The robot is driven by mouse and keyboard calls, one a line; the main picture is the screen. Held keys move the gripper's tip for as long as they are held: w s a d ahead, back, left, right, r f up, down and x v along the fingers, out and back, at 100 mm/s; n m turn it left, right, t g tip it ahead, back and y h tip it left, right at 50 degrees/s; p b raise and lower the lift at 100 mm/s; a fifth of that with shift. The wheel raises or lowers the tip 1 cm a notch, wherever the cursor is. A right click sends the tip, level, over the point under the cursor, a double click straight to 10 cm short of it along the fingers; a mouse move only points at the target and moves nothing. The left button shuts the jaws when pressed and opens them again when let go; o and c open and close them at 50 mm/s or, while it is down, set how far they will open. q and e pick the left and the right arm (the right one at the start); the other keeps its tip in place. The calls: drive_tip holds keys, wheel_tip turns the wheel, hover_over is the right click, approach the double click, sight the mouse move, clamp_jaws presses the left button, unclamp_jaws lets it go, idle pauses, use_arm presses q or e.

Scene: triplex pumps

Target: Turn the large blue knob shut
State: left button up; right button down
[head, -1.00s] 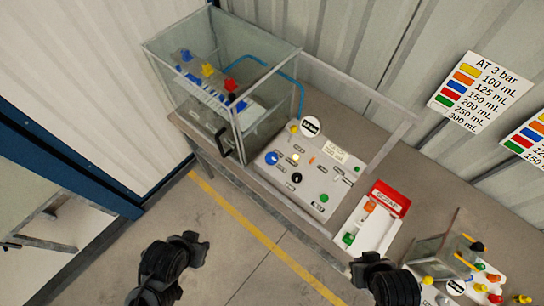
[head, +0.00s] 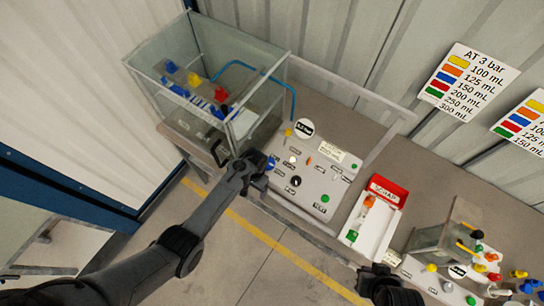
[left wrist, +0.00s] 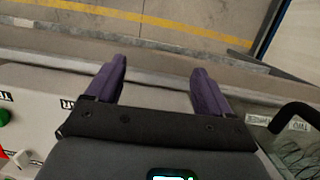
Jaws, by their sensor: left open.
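The large blue knob (head: 270,162) is on the left side of the grey control panel (head: 315,178) in the head view, partly covered by my left gripper (head: 259,168). That gripper is at the panel's left edge, right by the knob; I cannot tell whether they touch. In the left wrist view its two purple fingers (left wrist: 160,82) are spread apart with nothing visible between them. The knob does not show there. My right gripper (head: 388,286) is a dark shape at the bottom of the head view; its jaws cannot be made out.
A glass tank (head: 205,90) with coloured knobs inside stands left of the panel, its black handle (head: 218,150) near my left gripper. A metal frame (head: 345,90) rises behind the panel. A red-and-white tray (head: 375,220) and more coloured valves (head: 480,268) lie to the right.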

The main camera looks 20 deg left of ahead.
use_arm(q)
wheel_tip(320, 180, up, 10)
drive_tip(key=r+t, duration=0.1)
drive_tip(key=t, duration=0.1)
hover_over(269, 163)
wheel_tip(269, 163, down, 11)
drive_tip(key=b, duration=1.1)
drive_tip(key=shift+a+r, duration=0.1)
drive_tip(key=shift+r, duration=0.1)
drive_tip(key=c, duration=1)
drive_tip(key=shift+c, duration=0.2)
